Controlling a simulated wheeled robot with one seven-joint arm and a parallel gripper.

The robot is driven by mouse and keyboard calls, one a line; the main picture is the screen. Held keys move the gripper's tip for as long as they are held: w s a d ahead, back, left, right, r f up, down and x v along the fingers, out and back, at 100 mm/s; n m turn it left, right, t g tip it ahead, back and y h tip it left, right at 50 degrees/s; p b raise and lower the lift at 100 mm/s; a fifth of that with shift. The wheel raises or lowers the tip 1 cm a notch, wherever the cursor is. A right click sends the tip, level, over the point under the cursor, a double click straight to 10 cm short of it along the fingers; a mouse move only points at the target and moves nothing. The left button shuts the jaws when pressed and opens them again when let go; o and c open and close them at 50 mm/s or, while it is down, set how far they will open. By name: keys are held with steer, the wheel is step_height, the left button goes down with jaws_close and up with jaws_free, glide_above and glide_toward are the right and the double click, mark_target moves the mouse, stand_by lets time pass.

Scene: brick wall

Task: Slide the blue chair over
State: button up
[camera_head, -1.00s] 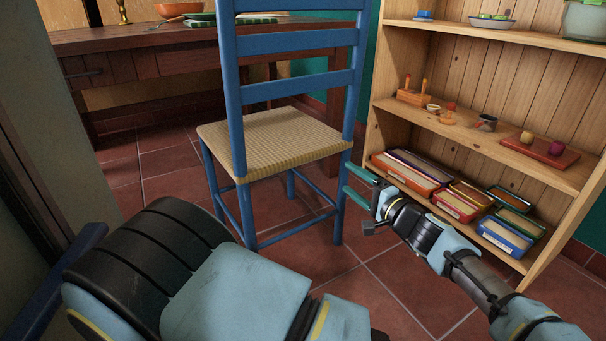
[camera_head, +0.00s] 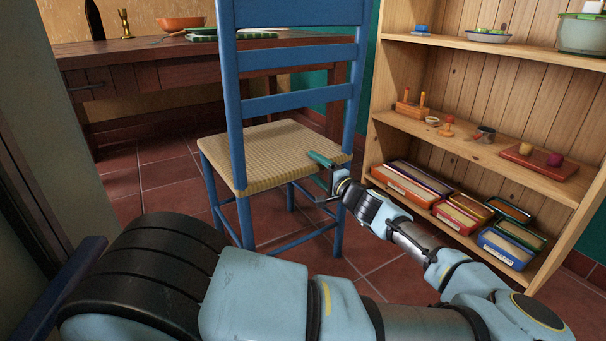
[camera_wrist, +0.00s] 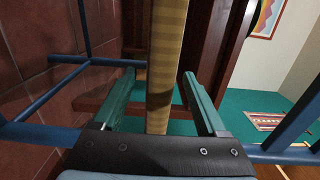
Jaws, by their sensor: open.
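The blue chair (camera_head: 301,43) has a woven tan seat and stands upright on the tiles, its back rails toward me. My gripper (camera_head: 316,169) is at the right side of the seat, near the right back post. Its green fingers are open. In the wrist view the woven seat edge (camera_wrist: 165,50) runs between the two fingers of my gripper (camera_wrist: 158,75), with visible gaps on both sides, so I see no grip on it. The lower finger is partly hidden in the head view.
A wooden shelf (camera_head: 393,87) with toys and several colored trays stands close on the right. A dark wooden table (camera_head: 150,73) with a bowl (camera_head: 181,23) is behind the chair. Tiled floor is clear at the left of the chair.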

steer(key=shift+c, duration=0.2)
jaws_close()
stand_by(0.5)
stand_by(0.7)
